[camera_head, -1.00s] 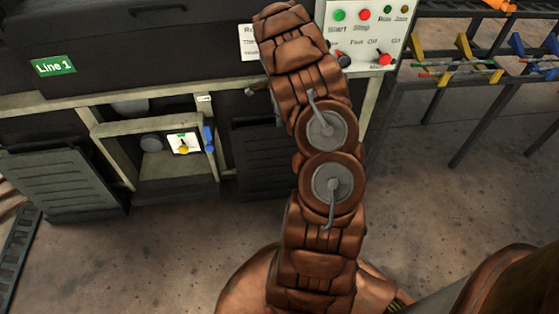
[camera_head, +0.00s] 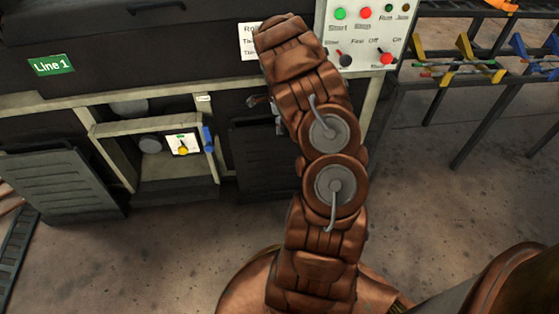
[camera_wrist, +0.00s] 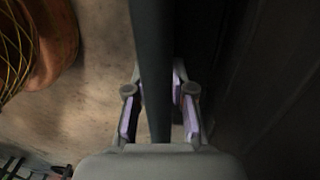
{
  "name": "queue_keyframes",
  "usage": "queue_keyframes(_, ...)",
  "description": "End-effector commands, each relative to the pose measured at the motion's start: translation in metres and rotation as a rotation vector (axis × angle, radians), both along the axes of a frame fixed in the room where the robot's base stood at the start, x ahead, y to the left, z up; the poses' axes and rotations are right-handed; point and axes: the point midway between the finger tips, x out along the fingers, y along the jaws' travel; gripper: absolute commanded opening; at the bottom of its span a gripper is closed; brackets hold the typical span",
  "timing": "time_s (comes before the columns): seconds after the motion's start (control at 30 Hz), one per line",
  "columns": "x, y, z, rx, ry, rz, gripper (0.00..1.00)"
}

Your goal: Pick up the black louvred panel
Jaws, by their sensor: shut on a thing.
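A black louvred panel (camera_head: 262,165) stands upright below the bench, left of my arm, which hides its right part. Another dark louvred panel (camera_head: 60,184) leans at the far left of the bench front. My gripper (camera_wrist: 158,105) has one finger on each side of a dark panel edge and is shut on it. That panel (camera_wrist: 152,45) shows edge-on, running up through the wrist view. In the head view my gripper is small and partly hidden by my arm, near the top of the panel on the right.
An open bay (camera_head: 177,188) with a yellow knob and a blue handle lies between the panels. A control box (camera_head: 368,30) stands above right. A rack with yellow and blue holders (camera_head: 465,65) is at the right. The floor in front (camera_head: 150,250) is clear.

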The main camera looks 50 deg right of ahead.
Motion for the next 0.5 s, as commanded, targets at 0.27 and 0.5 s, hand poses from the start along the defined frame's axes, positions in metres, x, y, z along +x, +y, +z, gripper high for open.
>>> queue_keyframes(0.27, 0.0003, -0.0002, 0.0001, -0.001, -0.001, 0.000, 0.00)
queue_keyframes(0.5, 0.0005, -0.0003, 0.0002, -0.001, -0.002, 0.000, 0.00)
